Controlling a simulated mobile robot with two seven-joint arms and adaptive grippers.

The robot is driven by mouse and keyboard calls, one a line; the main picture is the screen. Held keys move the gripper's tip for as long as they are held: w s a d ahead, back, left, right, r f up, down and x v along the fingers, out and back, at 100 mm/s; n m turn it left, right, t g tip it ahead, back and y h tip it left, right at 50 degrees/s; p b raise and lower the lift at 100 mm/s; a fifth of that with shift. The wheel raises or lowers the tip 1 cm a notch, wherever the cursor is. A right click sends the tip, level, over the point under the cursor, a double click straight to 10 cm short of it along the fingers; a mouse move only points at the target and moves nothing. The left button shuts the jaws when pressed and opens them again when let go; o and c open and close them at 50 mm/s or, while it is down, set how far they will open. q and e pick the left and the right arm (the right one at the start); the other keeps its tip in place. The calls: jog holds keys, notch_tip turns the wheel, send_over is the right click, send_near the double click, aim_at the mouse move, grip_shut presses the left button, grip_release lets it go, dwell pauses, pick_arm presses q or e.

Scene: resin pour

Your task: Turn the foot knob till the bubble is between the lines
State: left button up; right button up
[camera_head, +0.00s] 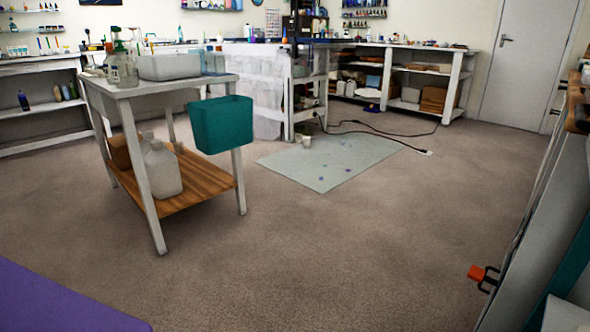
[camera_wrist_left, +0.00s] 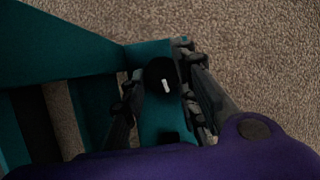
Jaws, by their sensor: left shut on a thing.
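The foot knob (camera_wrist_left: 158,72) is round and black with a short white mark on its face, in the left wrist view. My left gripper (camera_wrist_left: 159,92) has a finger on either side of it and is shut on it. The knob sits by a teal metal frame (camera_wrist_left: 75,45) just above the carpet. The white mark is slightly tilted from the picture's vertical. The bubble and its lines do not show in either view. My right gripper is not in view.
In the head view, a white cart (camera_head: 148,87) with a teal bin (camera_head: 221,125) stands at left. A pale mat (camera_head: 330,165) and a black cable (camera_head: 385,133) lie on the floor. The middle floor is clear.

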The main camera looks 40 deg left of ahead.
pick_arm(q)
jog(key=shift+w+d+r+m+y, duration=0.15)
jog(key=shift+d+m, duration=0.2)
jog(key=shift+m, duration=0.25)
jog(key=shift+s+d+r+m+y, duration=0.15)
jog(key=shift+d+m, duration=0.15)
jog(key=shift+m, duration=0.3)
jog(key=shift+f, duration=0.1)
jog(key=shift+w, duration=0.1)
jog(key=o, duration=1)
jog(key=shift+a, duration=0.25)
